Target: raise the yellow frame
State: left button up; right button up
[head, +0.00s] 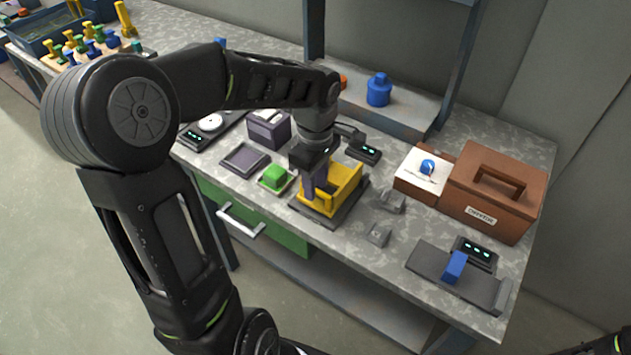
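The yellow frame (346,190) stands upright on a dark base plate (322,218) in the middle of the grey workbench. My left gripper (316,186) comes down from above at the frame's left side, with its fingers overlapping the frame in the picture. I cannot tell whether the fingers touch or grip the frame, as the wrist and fingers hide part of it. My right gripper is not in view; only a dark bit of my own body shows at the lower right corner.
A brown toolbox (512,208) and a white-topped box (420,181) stand right of the frame. Small grey parts (378,236) lie close on the right. A blue block (455,266) rests on a dark fixture at the front right.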

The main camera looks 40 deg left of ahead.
pick_arm(q)
grip_shut()
dwell(1.2)
